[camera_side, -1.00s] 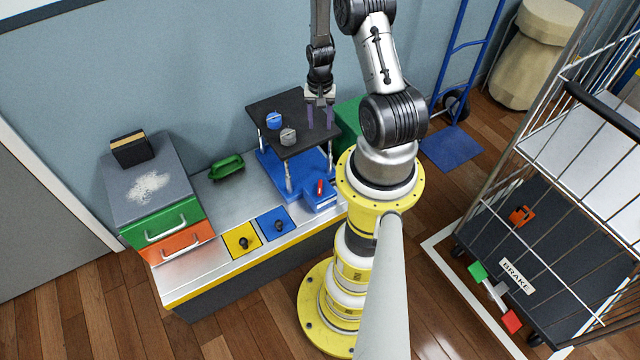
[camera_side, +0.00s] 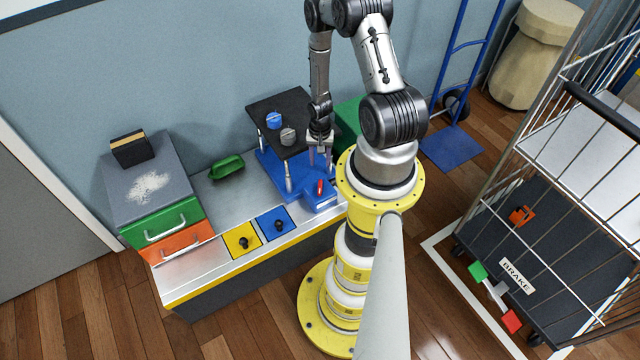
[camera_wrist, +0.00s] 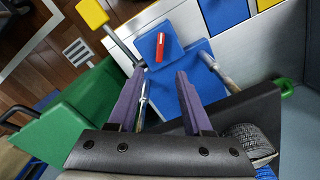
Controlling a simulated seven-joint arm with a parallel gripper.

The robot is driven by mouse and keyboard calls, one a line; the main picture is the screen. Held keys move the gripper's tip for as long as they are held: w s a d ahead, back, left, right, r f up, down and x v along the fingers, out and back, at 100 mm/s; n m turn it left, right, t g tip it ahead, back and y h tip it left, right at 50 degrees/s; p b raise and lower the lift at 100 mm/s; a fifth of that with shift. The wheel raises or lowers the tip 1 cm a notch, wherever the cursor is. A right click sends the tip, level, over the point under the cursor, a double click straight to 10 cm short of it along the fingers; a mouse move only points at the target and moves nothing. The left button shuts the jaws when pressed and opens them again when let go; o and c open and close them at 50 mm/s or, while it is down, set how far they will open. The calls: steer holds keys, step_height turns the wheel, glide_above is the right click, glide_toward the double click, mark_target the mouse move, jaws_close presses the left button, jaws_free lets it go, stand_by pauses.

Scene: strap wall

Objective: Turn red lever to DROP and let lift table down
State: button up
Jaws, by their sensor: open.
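The red lever (camera_side: 320,187) stands on the blue base (camera_side: 268,165) of the lift table, at its front right corner. It also shows in the wrist view (camera_wrist: 160,46), beyond my fingertips. The lift table's black top (camera_side: 266,112) is raised on silver posts and carries a blue knob-like piece (camera_side: 274,120) and a grey one (camera_side: 287,136). My gripper (camera_side: 320,163) is beside the top's right edge, apart from the lever. In the wrist view its purple fingers (camera_wrist: 157,76) are spread with nothing between them. Any DROP marking is too small to read.
A green block (camera_side: 347,115) stands right of the lift table. Yellow (camera_side: 242,240) and blue (camera_side: 275,224) panels with black knobs lie at the bench's front. Drawers (camera_side: 165,222) and a green piece (camera_side: 227,167) are to the left. A wire cart (camera_side: 540,220) stands far right.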

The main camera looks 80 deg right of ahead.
mark_target(320, 186)
step_height(320, 186, down, 14)
steer(key=shift+r, duration=0.1)
stand_by(0.5)
steer(key=shift+c, duration=0.3)
jaws_close()
